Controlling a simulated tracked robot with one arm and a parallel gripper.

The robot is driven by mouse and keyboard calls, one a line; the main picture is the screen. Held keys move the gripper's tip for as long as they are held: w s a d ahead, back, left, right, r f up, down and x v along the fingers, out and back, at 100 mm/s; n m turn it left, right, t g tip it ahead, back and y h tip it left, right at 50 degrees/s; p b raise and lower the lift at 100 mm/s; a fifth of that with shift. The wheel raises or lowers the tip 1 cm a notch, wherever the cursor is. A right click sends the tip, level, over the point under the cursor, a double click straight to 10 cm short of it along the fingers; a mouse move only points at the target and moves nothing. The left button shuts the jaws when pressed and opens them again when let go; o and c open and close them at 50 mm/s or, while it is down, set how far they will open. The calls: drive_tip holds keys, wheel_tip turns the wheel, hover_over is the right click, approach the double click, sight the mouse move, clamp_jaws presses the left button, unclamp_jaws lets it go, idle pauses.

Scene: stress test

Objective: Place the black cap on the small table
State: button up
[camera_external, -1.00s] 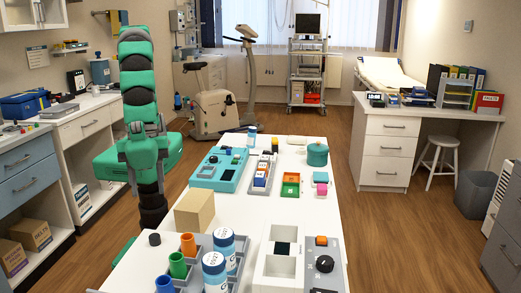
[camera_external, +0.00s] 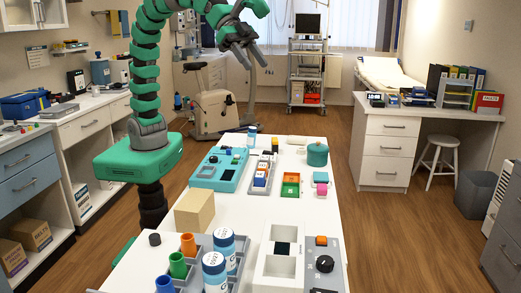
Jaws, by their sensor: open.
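A small black cylinder (camera_external: 154,239), which looks like the black cap, stands at the left edge of the long white table (camera_external: 225,205), left of the orange cup. My gripper (camera_external: 257,64) is open and empty, high above the far end of this table and far from the black cap. My arm arches up from its base left of the table and over to the right. I cannot tell which surface is the small table; the long white table is the nearest one.
A tan block (camera_external: 194,210), blue-white bottles (camera_external: 215,270), a teal device (camera_external: 220,168), a grey control box (camera_external: 323,262) and a green pot (camera_external: 317,154) crowd the table. A white stool (camera_external: 437,160) stands at the right. The floor right of the table is clear.

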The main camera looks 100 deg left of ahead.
drive_tip(key=a+r+n+t+y, duration=0.1)
drive_tip(key=a+r+n+t, duration=0.1)
drive_tip(key=a+r, duration=0.65)
drive_tip(key=a+r+n+t+y, duration=0.1)
drive_tip(key=a+r+n+t, duration=0.3)
drive_tip(key=a, duration=0.8)
drive_tip(key=s+a+r+t+y, duration=0.1)
drive_tip(key=s+a+r, duration=0.2)
drive_tip(key=a+r, duration=0.2)
drive_tip(key=s+a+r+n+t+y, duration=0.1)
drive_tip(key=s+a+r, duration=0.3)
drive_tip(key=a, duration=0.4)
drive_tip(key=shift+s+r+y, duration=0.2)
drive_tip(key=shift+r+y, duration=0.2)
drive_tip(key=shift+r, duration=0.25)
drive_tip(key=shift+a, duration=0.1)
